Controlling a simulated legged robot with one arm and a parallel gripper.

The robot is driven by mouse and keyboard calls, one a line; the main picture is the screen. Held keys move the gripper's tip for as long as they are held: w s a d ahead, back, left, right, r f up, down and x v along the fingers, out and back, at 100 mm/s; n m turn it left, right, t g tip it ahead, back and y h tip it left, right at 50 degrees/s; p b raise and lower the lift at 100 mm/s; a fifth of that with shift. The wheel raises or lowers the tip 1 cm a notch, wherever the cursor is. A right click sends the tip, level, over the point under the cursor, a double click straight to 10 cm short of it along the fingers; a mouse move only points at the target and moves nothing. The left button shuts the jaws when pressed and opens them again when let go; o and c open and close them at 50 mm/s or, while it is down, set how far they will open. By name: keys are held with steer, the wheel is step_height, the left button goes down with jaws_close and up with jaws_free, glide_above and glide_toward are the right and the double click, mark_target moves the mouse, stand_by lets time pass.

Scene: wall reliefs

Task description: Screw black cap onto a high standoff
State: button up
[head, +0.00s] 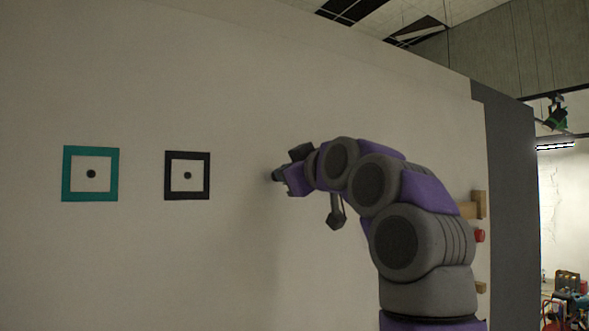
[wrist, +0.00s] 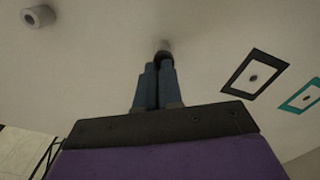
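My gripper (head: 279,175) reaches left to the wall. In the wrist view its two blue-grey fingers (wrist: 158,72) are close together, shut on a small dark round piece that looks like the black cap (wrist: 163,57). A pale standoff (wrist: 166,45) shows just beyond the cap, in line with it. I cannot tell whether the cap touches it or is threaded on. Another pale standoff (wrist: 38,16) with a dark centre sticks out of the wall at the upper left of the wrist view. My gripper hides the cap in the head view.
On the wall (head: 130,260) are a teal square frame (head: 66,175) and a black square frame (head: 169,176), each around a dark dot. Wooden blocks (head: 480,205) and a red piece (head: 479,236) stand out behind my arm.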

steer(key=shift+w+a+f, duration=0.1)
steer(key=shift+w, duration=0.05)
steer(key=n+p, duration=0.1)
steer(key=n, duration=0.2)
steer(key=n+p, duration=0.2)
steer(key=n, duration=0.2)
steer(key=n+p, duration=0.2)
steer(key=n, duration=0.1)
steer(key=shift+s+a, duration=0.15)
steer(key=shift+s, duration=0.1)
jaws_close()
